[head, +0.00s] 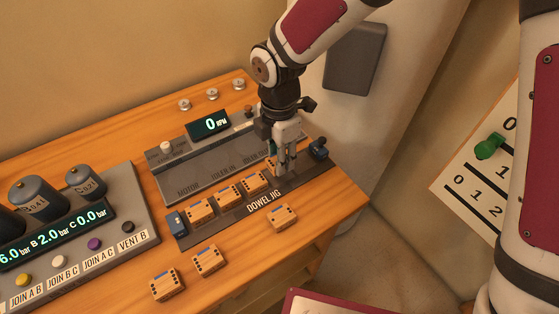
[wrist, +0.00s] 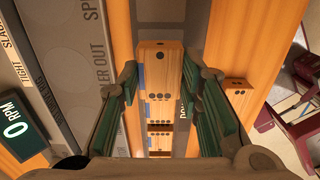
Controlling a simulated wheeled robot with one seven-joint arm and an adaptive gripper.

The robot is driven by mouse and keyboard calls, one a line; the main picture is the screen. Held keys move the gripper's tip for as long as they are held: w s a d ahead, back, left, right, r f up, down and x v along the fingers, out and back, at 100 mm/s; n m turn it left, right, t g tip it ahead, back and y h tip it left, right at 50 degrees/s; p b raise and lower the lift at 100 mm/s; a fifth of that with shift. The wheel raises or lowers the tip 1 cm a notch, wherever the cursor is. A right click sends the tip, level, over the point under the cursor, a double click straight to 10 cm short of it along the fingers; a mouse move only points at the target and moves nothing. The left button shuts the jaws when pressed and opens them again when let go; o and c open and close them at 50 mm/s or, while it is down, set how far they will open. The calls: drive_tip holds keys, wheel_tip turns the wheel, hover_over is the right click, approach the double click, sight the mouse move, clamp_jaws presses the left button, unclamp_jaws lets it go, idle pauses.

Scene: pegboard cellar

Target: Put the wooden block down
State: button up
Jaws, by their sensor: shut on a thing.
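A wooden block (wrist: 158,65) with dark holes sits between the fingers of my gripper (wrist: 160,80) in the wrist view. My gripper (head: 284,168) is shut on it at the right part of the dark dowel jig (head: 300,177). In the head view the fingers mostly hide this block; I cannot tell whether it touches the jig. Several similar blocks stand in a row in the jig, to the left of my gripper, the nearest being a block (head: 254,182).
Loose blocks lie on the bench in front of the jig: one (head: 283,216) near the label, two more (head: 208,261) further left. A grey RPM panel (head: 200,170) stands behind the jig. A valve console (head: 110,225) is at left. The bench's right edge is close.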

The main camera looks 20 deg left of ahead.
drive_tip(key=shift+f, duration=1.5)
drive_tip(key=shift+f, duration=0.15)
drive_tip(key=o, duration=1)
wheel_tip(320, 180, up, 12)
drive_tip(key=shift+r, duration=0.2)
drive_tip(key=shift+d, duration=0.1)
